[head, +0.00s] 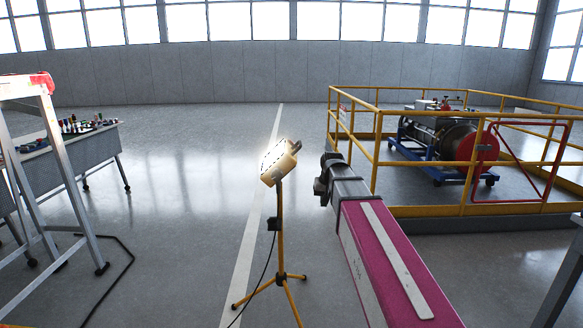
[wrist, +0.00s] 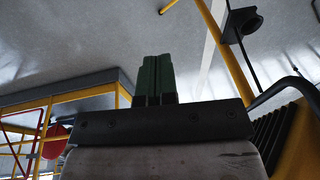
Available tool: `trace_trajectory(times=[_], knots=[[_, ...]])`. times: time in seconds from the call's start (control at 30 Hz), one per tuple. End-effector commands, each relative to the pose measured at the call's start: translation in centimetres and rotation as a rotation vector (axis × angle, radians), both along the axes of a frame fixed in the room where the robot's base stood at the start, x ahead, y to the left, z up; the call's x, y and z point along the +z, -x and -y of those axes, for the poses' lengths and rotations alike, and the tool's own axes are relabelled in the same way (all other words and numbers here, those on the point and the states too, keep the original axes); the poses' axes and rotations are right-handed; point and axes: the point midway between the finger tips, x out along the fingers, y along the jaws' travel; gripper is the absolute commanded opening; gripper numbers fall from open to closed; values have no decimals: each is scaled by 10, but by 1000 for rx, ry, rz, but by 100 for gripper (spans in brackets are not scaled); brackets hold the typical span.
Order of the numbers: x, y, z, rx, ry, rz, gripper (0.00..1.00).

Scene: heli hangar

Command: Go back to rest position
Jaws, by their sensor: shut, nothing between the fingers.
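In the wrist view, my gripper (wrist: 158,64) shows as two dark green fingers pressed together, with nothing between them. In the head view, my magenta arm reaches forward from the lower right to the middle of the picture. Its dark end is beside a lit yellow work lamp (head: 279,165) on a tripod, on the lamp's right in the picture. I cannot make out the fingers in the head view.
A yellow railing (head: 431,211) encloses an engine (head: 452,143) on a blue stand at the right. A workbench (head: 67,150) with small items and a grey metal frame (head: 66,170) stand at the left. A cable lies near the lamp. The floor behind the lamp is clear.

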Motion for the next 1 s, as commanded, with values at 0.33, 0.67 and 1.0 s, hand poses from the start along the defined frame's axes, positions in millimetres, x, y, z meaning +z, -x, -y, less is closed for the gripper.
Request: trace_trajectory(times=[0.33, 0.67, 1.0], knots=[[-121, 84, 32, -14, 49, -79, 0], [-206, 168, 56, -15, 90, -147, 0], [-234, 202, 65, -11, 107, -171, 0]])
